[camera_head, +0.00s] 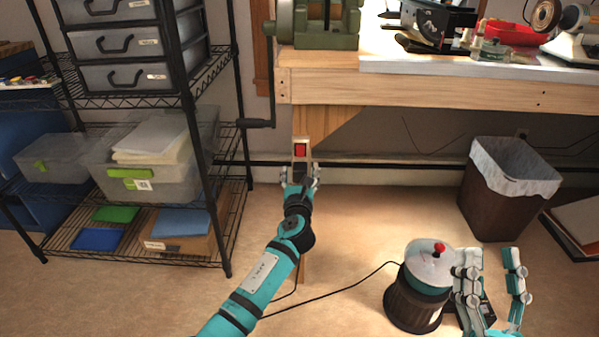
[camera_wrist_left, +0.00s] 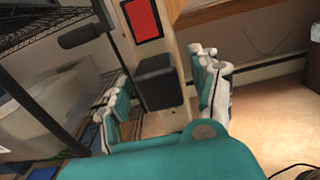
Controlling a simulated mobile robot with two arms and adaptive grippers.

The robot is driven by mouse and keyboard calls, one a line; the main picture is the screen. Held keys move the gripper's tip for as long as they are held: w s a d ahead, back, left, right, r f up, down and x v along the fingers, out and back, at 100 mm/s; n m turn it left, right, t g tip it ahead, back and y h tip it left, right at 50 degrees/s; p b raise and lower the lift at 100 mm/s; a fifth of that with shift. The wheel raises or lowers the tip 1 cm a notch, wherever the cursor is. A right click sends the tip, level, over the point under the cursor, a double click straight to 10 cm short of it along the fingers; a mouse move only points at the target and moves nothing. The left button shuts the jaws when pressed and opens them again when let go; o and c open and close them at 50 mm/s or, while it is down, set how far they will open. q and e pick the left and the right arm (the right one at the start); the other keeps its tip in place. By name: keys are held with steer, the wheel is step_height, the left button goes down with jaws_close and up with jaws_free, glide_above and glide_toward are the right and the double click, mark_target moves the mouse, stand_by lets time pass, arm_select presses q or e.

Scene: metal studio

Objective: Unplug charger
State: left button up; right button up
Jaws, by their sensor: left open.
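The charger (camera_wrist_left: 158,82) is a black block on the front of the wooden post, just below a red panel (camera_wrist_left: 142,18). In the head view, the red panel (camera_head: 300,150) shows on the post, and the charger is a small dark shape (camera_head: 300,170). My left gripper (camera_head: 300,177) is open at the charger. In the left wrist view its fingers (camera_wrist_left: 163,78) stand on both sides of the block; contact is unclear. My right gripper (camera_head: 491,262) is open and empty at the lower right.
A dark cylindrical device with a red knob (camera_head: 418,290) stands beside my right gripper; a black cable runs from it behind my left arm. A wire shelf (camera_head: 235,110) is at left. The wooden bench (camera_head: 420,90) is above, and a lined bin (camera_head: 505,190) at right.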

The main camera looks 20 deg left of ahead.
steer(key=shift+w+f+g, duration=0.15)
steer(key=shift+f+g, duration=0.15)
steer(key=shift+f, duration=0.05)
arm_select(q)
steer(key=shift+c, duration=0.3)
jaws_close()
arm_select(e)
steer(key=shift+r, duration=0.25)
steer(key=shift+w, duration=0.1)
